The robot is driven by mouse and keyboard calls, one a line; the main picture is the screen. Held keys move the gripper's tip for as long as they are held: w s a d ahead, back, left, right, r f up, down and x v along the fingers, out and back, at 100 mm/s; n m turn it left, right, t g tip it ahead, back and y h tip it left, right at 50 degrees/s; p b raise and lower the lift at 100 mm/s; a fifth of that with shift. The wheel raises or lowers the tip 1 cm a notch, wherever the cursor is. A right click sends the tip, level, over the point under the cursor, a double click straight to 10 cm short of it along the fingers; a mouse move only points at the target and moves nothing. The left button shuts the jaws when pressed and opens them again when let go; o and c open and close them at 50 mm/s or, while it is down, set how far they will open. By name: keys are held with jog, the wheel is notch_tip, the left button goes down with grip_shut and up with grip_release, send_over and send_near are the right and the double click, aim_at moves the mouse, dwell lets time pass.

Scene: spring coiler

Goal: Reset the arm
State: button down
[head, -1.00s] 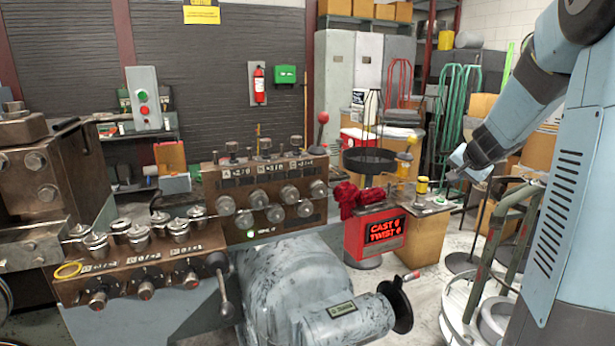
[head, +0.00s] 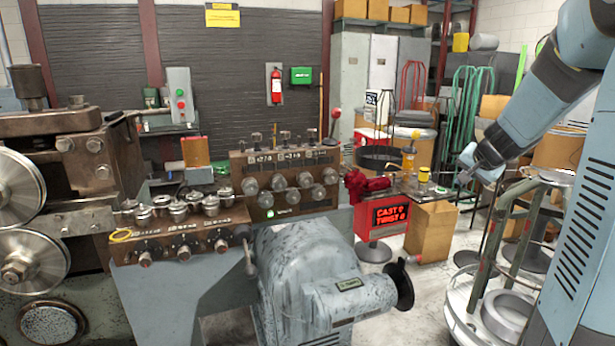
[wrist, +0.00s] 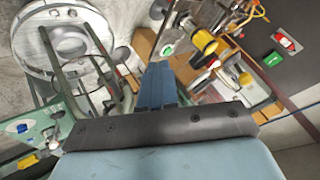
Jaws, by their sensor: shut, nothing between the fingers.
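My arm comes down from the top right of the head view. My gripper (head: 466,172) is at its lower end, near the right side of a small workbench. In the wrist view my gripper (wrist: 160,82) shows as blue fingers close together, with nothing between them. The gripper is apart from the bench items as far as I can tell. A yellow-topped item (head: 424,173) stands on the bench just left of it.
The spring coiler (head: 305,265) fills the left and centre. A round white stand with green posts (head: 460,310) is at the lower right. Some grey floor (head: 415,300) is clear.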

jog(key=s+a+r+n+g+y, duration=0.1)
jog(key=s+a+r+n, duration=0.15)
jog(key=s+a, duration=0.45)
jog(key=s+a+r+n+g+y, duration=0.1)
jog(key=s+a+r+n, duration=0.15)
jog(key=s+a, duration=0.45)
jog(key=s+a+f+n+h, duration=0.1)
jog(key=s+a+n, duration=0.1)
jog(key=s, duration=0.6)
jog(key=s+a+f+n+g, duration=0.1)
jog(key=s+f, duration=0.1)
jog(key=s, duration=0.7)
jog(key=shift+s+a+n+h, duration=0.15)
jog(key=shift+a+n+h, duration=0.25)
